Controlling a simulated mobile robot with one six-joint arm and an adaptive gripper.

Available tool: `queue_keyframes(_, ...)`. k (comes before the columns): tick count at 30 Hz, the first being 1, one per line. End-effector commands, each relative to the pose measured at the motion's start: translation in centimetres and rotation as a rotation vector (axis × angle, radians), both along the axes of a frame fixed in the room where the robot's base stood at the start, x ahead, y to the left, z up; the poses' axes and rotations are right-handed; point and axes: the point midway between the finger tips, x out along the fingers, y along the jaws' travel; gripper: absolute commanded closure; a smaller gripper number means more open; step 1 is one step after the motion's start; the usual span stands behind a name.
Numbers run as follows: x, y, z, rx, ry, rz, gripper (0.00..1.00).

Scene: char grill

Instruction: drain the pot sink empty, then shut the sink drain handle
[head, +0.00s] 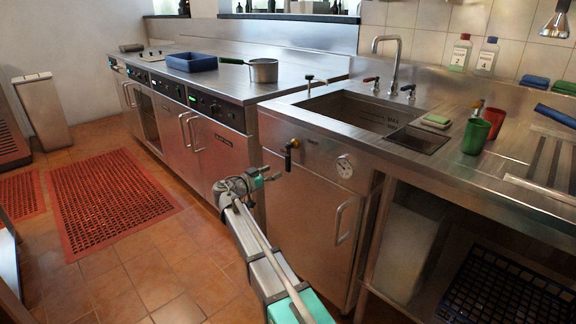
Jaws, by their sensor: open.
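The pot sink (318,102) is a steel basin set in the counter, with MAX marked on its inner wall. Its bottom is partly hidden by the front rim, and I cannot tell how much water it holds. The sink drain handle (288,160) is a small dark lever with a yellowish part on the cabinet front below the sink. It points downward. My gripper (270,178) is open and empty, in front of the cabinet. In the picture it lies just left of and below the handle, apart from it.
A round gauge (345,166) and a door handle (342,222) are right of the drain handle. A tap (395,62) stands behind the sink. Green (475,136) and red (493,122) cups stand to its right. A pot (264,71) and blue tray (191,62) sit on the left counter.

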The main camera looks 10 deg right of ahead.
Motion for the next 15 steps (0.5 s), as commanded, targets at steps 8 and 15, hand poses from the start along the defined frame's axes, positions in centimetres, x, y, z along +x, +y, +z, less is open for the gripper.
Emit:
queue_keyframes(8, 2.6, -3.6, 0.0, 0.0, 0.0, -0.002, 0.34)
queue_keyframes(15, 4.1, -5.8, 0.0, 0.0, 0.0, -0.001, 0.34)
